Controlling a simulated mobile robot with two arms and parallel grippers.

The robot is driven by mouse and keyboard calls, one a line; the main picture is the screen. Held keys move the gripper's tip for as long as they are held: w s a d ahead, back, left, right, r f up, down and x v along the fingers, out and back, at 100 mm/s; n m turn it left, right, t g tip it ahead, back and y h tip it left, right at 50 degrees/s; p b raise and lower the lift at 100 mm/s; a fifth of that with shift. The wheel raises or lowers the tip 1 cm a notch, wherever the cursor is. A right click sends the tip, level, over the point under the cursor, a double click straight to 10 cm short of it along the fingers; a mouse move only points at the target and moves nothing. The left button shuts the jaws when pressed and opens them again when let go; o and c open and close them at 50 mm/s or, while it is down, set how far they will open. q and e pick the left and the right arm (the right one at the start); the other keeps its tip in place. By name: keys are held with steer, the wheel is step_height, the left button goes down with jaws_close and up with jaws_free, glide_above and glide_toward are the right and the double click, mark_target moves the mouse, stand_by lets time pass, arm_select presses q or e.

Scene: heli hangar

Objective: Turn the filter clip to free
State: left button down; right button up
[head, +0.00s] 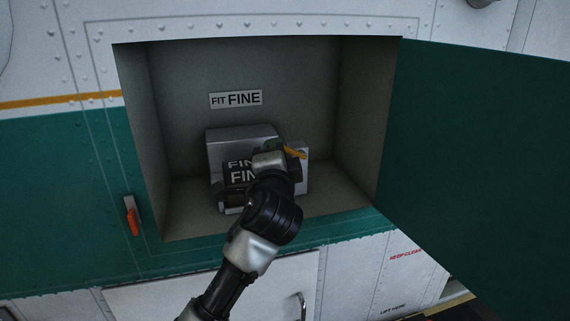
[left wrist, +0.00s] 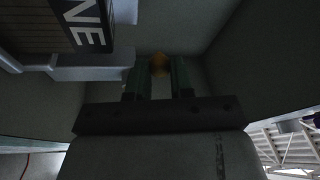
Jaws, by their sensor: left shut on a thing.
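The filter clip (head: 296,152) is a small orange-yellow lever at the right side of the grey filter housing (head: 238,142), inside the open bay. My left gripper (head: 283,148) reaches into the bay and is shut on the clip. In the left wrist view the clip (left wrist: 159,64) shows as a yellow knob between the two green fingers. A dark filter marked FINE (head: 241,176) sits in the front of the housing; my arm partly covers it. It also shows in the left wrist view (left wrist: 82,22). My right gripper is not in view.
A label reading FIT FINE (head: 236,99) is on the bay's back wall. The green door (head: 480,150) stands open at the right. An orange handle (head: 132,217) is left of the opening. Free room lies above the housing and along the bay's right side.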

arm_select(q)
steer(key=w+d+r+m+g, duration=0.2)
steer(key=d+r+m+g, duration=0.1)
steer(key=m, duration=0.8)
steer(key=d+r, duration=0.1)
steer(key=d, duration=0.1)
steer(key=shift+d+r+m+g, duration=0.3)
steer(key=shift+d, duration=0.05)
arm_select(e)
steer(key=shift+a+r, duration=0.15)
arm_select(q)
steer(key=c, duration=1.2)
jaws_free()
steer(key=shift+c, duration=0.2)
steer(key=shift+o, duration=1.3)
steer(key=shift+w+f, duration=0.1)
steer(key=shift+w, duration=0.05)
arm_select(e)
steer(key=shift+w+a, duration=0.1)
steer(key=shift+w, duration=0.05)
